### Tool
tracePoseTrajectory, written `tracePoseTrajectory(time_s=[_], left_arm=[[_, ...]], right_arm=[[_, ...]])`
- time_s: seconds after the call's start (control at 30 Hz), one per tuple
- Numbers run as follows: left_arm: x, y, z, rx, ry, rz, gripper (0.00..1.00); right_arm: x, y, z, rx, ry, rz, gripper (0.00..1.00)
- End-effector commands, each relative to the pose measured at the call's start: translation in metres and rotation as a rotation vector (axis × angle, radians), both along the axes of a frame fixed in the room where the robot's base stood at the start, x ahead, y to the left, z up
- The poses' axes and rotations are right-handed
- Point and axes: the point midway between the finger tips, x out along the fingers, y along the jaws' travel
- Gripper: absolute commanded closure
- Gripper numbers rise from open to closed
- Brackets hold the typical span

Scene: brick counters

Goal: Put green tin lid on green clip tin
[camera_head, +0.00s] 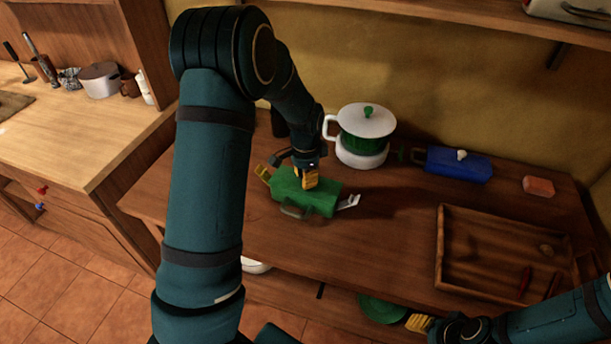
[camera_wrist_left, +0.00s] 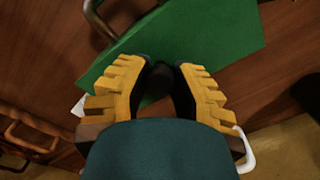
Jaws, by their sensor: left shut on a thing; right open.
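The green clip tin (camera_head: 322,205) sits near the middle of the wooden counter, with a brown handle (camera_head: 297,211) on its near side and a pale clip (camera_head: 348,202) sticking out at its right end. The flat green lid (camera_wrist_left: 205,38) shows in the left wrist view under the fingers. My left gripper (camera_head: 309,178) is above it, with its yellow fingers (camera_wrist_left: 160,85) shut on a dark knob at the lid. I cannot tell whether the lid is fully seated, as the arm and fingers hide part. My right gripper (camera_head: 420,324) is open at the lower right, partly out of view.
A white and green pot (camera_head: 366,132) stands behind the tin. A blue tin (camera_head: 458,166) and an orange block (camera_head: 538,187) lie further right. A wooden tray (camera_head: 480,283) fills the right front. A green dish (camera_head: 382,308) is below the counter edge.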

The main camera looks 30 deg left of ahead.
Motion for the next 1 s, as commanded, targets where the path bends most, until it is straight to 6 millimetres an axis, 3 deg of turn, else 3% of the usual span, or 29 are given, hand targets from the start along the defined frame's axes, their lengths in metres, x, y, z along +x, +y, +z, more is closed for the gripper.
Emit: tracePoseTrajectory(time_s=[0.83, 0.87, 0.9, 0.93, 1.0], left_arm=[[0.0001, -0.0002, -0.0022, 0.0, 0.0, -0.001, 1.0], [0.0001, -0.0002, -0.0022, 0.0, 0.0, -0.001, 0.72], [0.0001, -0.0002, -0.0022, 0.0, 0.0, -0.001, 0.58], [0.0002, -0.0003, -0.0022, 0.0, 0.0, -0.001, 0.47], [0.0001, -0.0002, -0.0022, 0.0, 0.0, -0.001, 0.46]], right_arm=[[0.0, 0.0, -0.0014, 0.0, 0.0, 0.0, 0.53], [0.0, 0.0, -0.0014, 0.0, 0.0, 0.0, 0.53], [0.0, 0.0, -0.0014, 0.0, 0.0, 0.0, 0.53], [0.0, 0.0, -0.0014, 0.0, 0.0, 0.0, 0.53], [0.0, 0.0, -0.0014, 0.0, 0.0, 0.0, 0.53]])
